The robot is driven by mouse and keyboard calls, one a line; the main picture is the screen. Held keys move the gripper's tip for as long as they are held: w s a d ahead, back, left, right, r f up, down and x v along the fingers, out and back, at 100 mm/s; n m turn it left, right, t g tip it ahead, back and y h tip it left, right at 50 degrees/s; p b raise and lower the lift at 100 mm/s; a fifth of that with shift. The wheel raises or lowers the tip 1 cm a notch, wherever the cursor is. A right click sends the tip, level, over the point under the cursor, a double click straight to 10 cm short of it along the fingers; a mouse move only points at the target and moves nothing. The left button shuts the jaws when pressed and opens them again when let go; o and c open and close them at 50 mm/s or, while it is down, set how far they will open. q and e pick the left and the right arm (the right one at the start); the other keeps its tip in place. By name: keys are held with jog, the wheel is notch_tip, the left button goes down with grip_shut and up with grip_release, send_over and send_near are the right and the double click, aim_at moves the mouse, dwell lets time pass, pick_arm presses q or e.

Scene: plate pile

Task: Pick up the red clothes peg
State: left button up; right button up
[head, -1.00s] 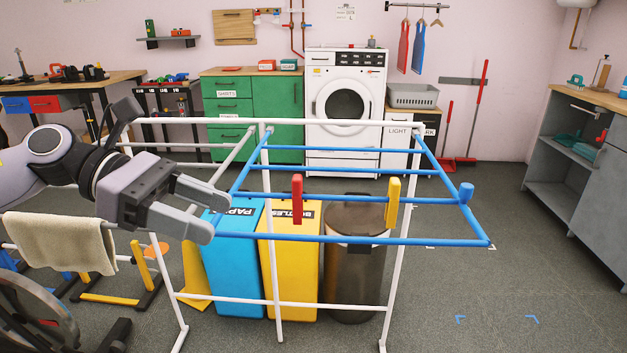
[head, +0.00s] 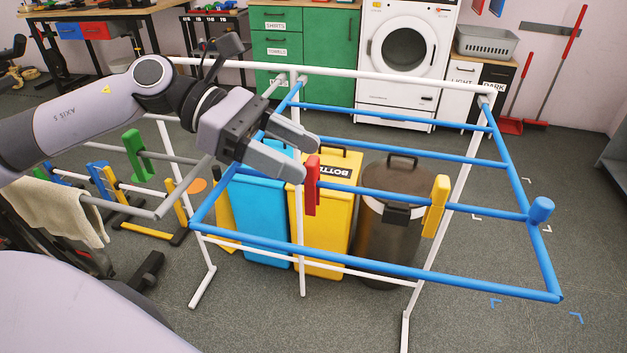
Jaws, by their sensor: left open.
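The red clothes peg (head: 312,186) hangs upright on a blue rail of the drying rack (head: 420,273), left of the middle of the blue frame. My left gripper (head: 311,157) is open and empty. Its two fingers point right, and in the picture their tips are just above and left of the peg. I cannot tell how far apart they are in depth. My right gripper does not show.
A yellow peg (head: 435,206) sits on the same rail to the right, and a green peg (head: 137,155) is on a rail at left. A towel (head: 62,209) hangs at left. Blue, yellow and brown bins (head: 392,240) stand beneath the rack.

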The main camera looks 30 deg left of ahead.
aim_at(312, 159)
pick_arm(q)
jog(key=shift+x, duration=1.55)
jog(key=shift+c, duration=0.3)
jog(key=c, duration=1)
jog(key=shift+o, duration=0.2)
